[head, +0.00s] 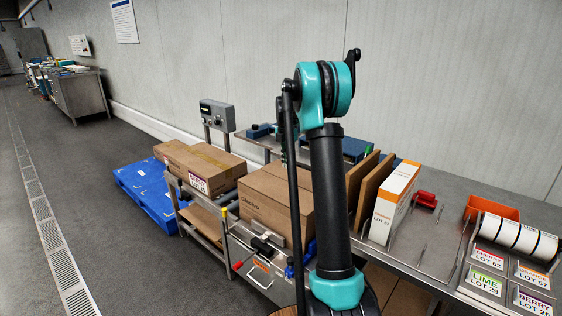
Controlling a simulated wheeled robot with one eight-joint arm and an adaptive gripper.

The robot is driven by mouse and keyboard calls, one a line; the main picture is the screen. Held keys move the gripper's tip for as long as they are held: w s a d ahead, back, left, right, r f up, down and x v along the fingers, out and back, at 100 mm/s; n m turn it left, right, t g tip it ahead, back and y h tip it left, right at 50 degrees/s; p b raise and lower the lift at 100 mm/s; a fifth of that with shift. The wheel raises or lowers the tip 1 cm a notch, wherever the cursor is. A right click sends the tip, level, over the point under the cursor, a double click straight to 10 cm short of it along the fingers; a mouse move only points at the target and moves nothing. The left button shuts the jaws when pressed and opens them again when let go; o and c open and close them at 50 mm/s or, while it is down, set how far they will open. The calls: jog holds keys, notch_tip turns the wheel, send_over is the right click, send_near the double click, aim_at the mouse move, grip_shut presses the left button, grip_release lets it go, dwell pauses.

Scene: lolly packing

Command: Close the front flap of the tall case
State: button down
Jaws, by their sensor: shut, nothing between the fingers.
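A brown cardboard case (266,208) with small dark print on its side stands on the packing bench left of my arm. It looks taller than the other carton, so I take it as the tall case. Its top looks mostly covered, but I cannot make out the front flap or how far it is folded. My arm's black link and a thin dark rod hide its right part. My arm stands upright in front of the bench. My gripper's fingers are not visible.
A tape sealer with a handle (262,271) is in front of the case. Right are an orange-white carton (395,203), label rolls (517,235) and an orange bin (492,210).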

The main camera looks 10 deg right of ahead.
send_over(293, 181)
jog(key=f, duration=0.4)
jog(key=s+f, duration=0.1)
jog(key=f, duration=0.1)
jog(key=shift+a, duration=0.35)
jog(key=shift+w+d+f, duration=0.15)
jog(key=shift+d+f, duration=0.05)
jog(key=shift+f, duration=0.45)
jog(key=shift+w+d+f, duration=0.1)
jog(key=shift+d+f, duration=0.05)
jog(key=shift+f, duration=0.5)
jog(key=shift+r, duration=0.2)
